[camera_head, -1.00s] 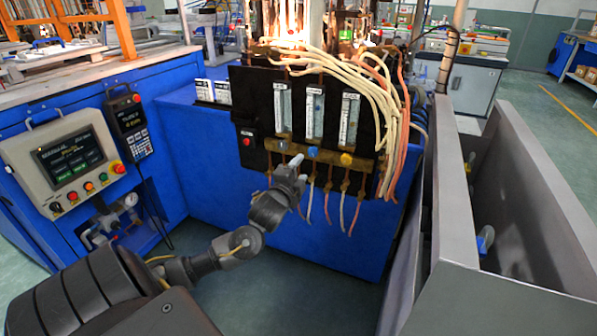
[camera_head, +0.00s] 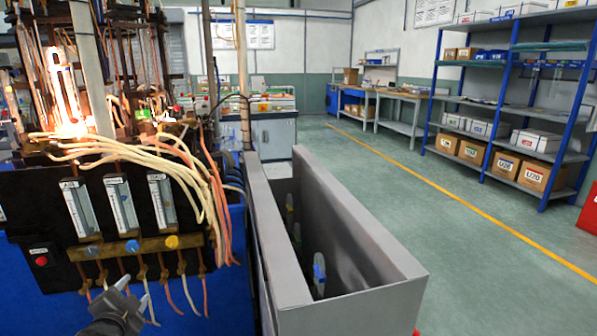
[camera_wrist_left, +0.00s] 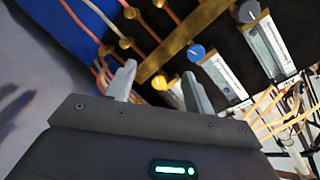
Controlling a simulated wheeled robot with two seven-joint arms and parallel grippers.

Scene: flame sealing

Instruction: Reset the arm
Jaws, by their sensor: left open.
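My left gripper (camera_head: 122,290) is in front of the burner panel (camera_head: 40,205), below its row of knobs. Its two fingers (camera_wrist_left: 160,75) are apart in the left wrist view, with nothing between them that they hold. The panel carries three flow meters, a blue knob (camera_head: 132,246), a yellow knob (camera_head: 171,242) and a grey knob (camera_head: 91,250). A flame glows at the upper left. My right gripper is not in view.
A grey metal bin (camera_head: 350,215) stands right of the panel. Pale and pink hoses (camera_head: 195,170) hang over the panel's right side. A blue shelf rack (camera_head: 520,100) with boxes stands at the back right. The green floor (camera_head: 470,270) between is clear.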

